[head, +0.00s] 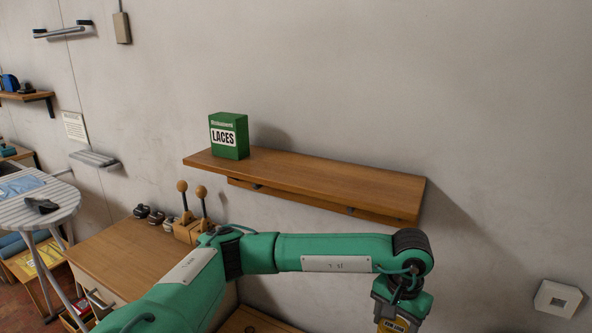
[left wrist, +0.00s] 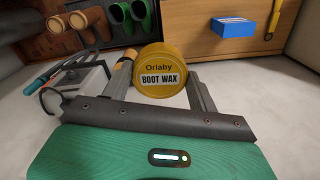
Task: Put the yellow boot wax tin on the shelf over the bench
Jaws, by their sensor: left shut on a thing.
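The yellow boot wax tin (left wrist: 160,70) is round, with its labelled face toward the left wrist camera. My left gripper (left wrist: 160,88) is shut on it, with one finger on each side. In the head view the tin (head: 392,326) shows only in part at the bottom edge, below my left wrist. My left arm reaches across from the lower left, and the gripper hangs below and in front of the right end of the wooden shelf (head: 310,180). My right gripper is in neither view.
A green laces box (head: 229,136) stands on the shelf's left end; the middle and right are bare. Below left is a wooden bench (head: 125,250) with two upright round-knobbed sticks (head: 192,208). A wall switch (head: 557,299) is at lower right.

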